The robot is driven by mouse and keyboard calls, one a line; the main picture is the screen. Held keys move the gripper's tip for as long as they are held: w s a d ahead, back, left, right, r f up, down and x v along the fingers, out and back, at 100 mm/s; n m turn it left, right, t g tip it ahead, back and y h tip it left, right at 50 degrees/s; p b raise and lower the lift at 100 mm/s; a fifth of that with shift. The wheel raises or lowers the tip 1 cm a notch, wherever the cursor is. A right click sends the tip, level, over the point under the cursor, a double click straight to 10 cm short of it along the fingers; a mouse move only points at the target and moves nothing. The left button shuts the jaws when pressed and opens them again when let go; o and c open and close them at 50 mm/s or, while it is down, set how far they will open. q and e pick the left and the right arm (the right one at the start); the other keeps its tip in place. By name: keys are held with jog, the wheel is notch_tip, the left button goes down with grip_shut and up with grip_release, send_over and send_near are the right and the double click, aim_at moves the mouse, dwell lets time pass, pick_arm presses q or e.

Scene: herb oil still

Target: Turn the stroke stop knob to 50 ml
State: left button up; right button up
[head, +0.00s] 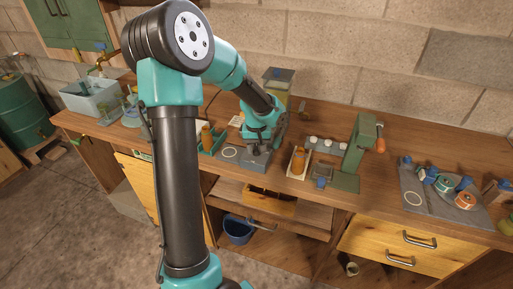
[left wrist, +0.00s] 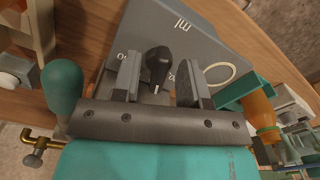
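The stroke stop knob (left wrist: 158,62) is a small black pointer knob on a grey plate (left wrist: 205,45) in the left wrist view. The plate carries white "ml" lettering, partly covered numerals and a white ring. My left gripper (left wrist: 157,78) is over the plate with one finger on each side of the knob. Narrow gaps show between the knob and the fingers, so it looks open. In the head view my left gripper (head: 262,141) reaches down to the grey plate (head: 232,160) on the bench, and the knob is hidden there. My right gripper is out of view.
A green press with an orange handle (head: 362,145) stands right of the plate. An orange bottle in a tray (head: 299,160) is nearer. A grey mat (head: 425,205) with several spools lies at the right. A pale tub (head: 90,95) sits at the left.

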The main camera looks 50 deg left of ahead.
pick_arm(q)
grip_shut()
dwell(0.4)
dwell(0.4)
jog(key=m, duration=0.5)
jog(key=shift+a, duration=0.15)
jog(key=m, duration=0.5)
jog(key=shift+s+a, duration=0.1)
jog(key=shift+m, duration=0.3)
grip_release()
